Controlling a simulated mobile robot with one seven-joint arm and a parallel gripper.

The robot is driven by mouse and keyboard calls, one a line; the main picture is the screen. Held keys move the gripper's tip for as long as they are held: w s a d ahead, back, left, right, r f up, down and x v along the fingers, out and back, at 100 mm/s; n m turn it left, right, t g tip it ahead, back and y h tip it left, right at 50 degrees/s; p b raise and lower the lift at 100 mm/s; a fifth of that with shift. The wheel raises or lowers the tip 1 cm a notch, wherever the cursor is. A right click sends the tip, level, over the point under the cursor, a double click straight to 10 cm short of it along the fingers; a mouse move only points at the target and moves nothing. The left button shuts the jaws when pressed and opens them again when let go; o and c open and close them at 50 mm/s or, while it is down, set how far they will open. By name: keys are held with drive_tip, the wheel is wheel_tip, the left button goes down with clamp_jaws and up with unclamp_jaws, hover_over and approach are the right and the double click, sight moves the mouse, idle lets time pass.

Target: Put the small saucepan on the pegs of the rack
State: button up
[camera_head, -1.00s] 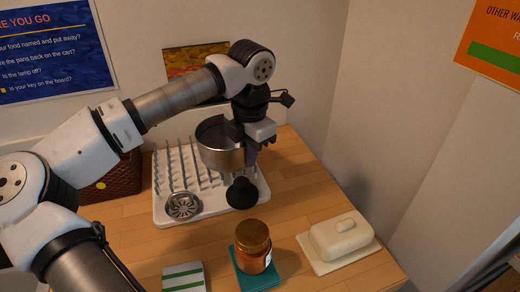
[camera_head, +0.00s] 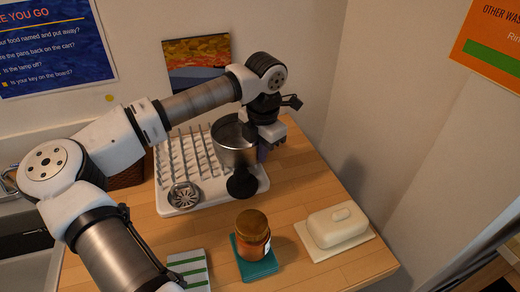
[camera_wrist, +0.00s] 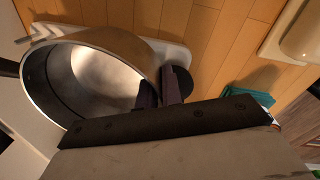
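The small saucepan (camera_head: 234,154) is a grey metal pan, upright with its open top facing up, over the right part of the rack. My gripper (camera_head: 262,150) is at its right side. In the wrist view, the fingers (camera_wrist: 160,92) straddle the wall of the saucepan (camera_wrist: 135,45), one inside and one outside, and look shut on it. The white rack (camera_head: 210,198) has rows of upright grey pegs (camera_head: 180,155); the pan hides its back right part. I cannot tell whether the pan touches the pegs.
A metal strainer (camera_head: 184,196) and a black rounded object (camera_head: 242,184) are at the rack's front.

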drive_tip(key=o, duration=0.5)
drive_tip(key=shift+c, duration=0.2)
wheel_tip(320, 180, up, 12)
drive_tip(key=b, duration=0.2)
drive_tip(key=shift+s+d+r, duration=0.15)
drive_tip(key=shift+s+d, duration=0.15)
